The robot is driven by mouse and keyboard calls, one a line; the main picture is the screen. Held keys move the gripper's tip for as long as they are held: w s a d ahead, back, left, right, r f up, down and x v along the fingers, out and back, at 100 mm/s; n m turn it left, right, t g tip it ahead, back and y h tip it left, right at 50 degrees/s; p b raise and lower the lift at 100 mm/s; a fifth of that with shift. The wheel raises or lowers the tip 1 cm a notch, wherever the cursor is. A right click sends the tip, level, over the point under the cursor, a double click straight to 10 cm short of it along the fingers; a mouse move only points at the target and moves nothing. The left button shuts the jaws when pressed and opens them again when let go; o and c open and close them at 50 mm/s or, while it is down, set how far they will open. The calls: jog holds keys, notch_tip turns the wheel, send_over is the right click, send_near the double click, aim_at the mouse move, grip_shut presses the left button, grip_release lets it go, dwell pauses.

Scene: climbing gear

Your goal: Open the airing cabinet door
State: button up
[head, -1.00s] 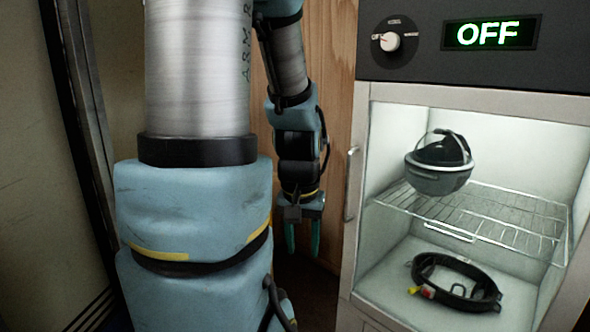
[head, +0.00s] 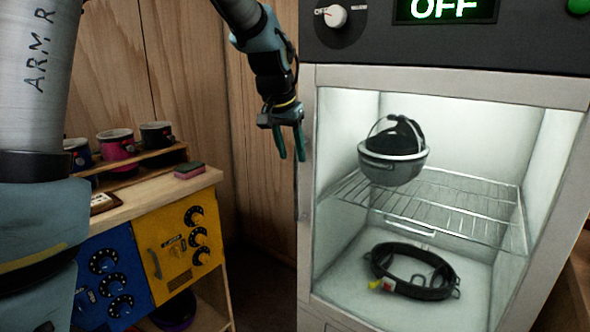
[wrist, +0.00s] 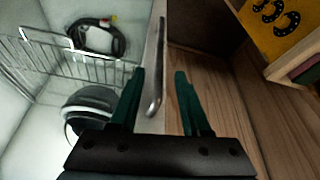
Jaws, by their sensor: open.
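The airing cabinet (head: 312,240) stands at the right in the head view. Its door appears closed, with a pale frame (head: 450,85) around a clear pane. The metal bar handle (wrist: 154,100) shows in the wrist view, running along the door's edge. I cannot make it out clearly in the head view. My gripper (head: 292,155) is open and points down at the cabinet's left edge. In the wrist view my gripper (wrist: 160,74) has its two green fingers on either side of the handle in the picture. I cannot tell whether they touch it.
Inside the cabinet, a helmet (head: 392,172) sits on a wire rack (head: 460,210) and a harness-like black ring (head: 415,270) lies below. A dial (head: 333,16) and a green OFF display (head: 445,10) are above. A wooden shelf unit (head: 215,178) with mugs stands at the left.

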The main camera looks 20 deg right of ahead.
aim_at(295, 166)
jog(key=p+x, duration=0.1)
jog(key=x, duration=0.5)
jog(key=shift+d+f, duration=0.15)
jog(key=shift+f, duration=0.1)
grip_shut()
dwell(1.2)
